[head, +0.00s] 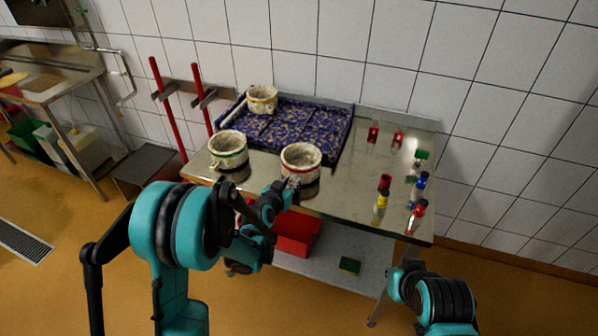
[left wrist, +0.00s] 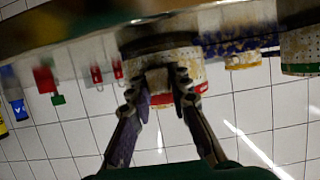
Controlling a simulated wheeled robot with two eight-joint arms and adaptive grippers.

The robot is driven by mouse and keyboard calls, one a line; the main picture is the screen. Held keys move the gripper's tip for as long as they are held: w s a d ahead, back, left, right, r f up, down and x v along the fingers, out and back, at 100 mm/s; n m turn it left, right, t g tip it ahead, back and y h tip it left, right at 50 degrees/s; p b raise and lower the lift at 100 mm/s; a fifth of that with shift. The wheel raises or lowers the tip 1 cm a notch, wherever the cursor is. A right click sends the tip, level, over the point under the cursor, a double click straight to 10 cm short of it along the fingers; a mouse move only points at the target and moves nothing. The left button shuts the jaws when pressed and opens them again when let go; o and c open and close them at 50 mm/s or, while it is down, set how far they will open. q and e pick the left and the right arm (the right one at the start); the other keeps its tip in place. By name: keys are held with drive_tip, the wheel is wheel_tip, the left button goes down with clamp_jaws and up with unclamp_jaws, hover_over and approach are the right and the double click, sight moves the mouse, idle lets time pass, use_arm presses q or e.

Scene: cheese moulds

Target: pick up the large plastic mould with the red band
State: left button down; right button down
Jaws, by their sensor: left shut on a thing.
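The large mould with the red band (head: 300,160) is a pale, stained cup near the front edge of the steel table. In the left wrist view, which is upside down, the mould (left wrist: 197,72) shows behind my fingers, its red band partly covered by them. My left gripper (head: 291,184) is shut on the near side of this mould. It also shows in the left wrist view (left wrist: 167,85). I cannot tell whether the mould is clear of the table. My right gripper (head: 403,270) is low at the right, off the table's front; its fingers are unclear.
A green-banded mould (head: 228,150) stands to the left, and a yellow-banded one (head: 262,100) is on the blue patterned mat (head: 318,118) behind. Several small bottles and red items, including a blue bottle (head: 420,187), stand at the right. A red bin (head: 298,232) is below.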

sight(298, 169)
use_arm(q)
drive_tip(key=shift+r, duration=0.1)
drive_tip(key=shift+r+p, duration=0.35)
drive_tip(key=shift+r, duration=0.2)
drive_tip(key=r, duration=0.1)
drive_tip(key=r+p, duration=0.1)
drive_tip(key=d+r+p, duration=0.1)
drive_tip(key=shift+s+d+r, duration=0.1)
drive_tip(key=shift+s+r, duration=0.15)
drive_tip(key=shift+r, duration=0.15)
drive_tip(key=s+d+r+p, duration=0.3)
drive_tip(key=d+r, duration=0.3)
drive_tip(key=d, duration=0.3)
drive_tip(key=shift+s+d, duration=0.25)
drive_tip(key=shift+s, duration=0.35)
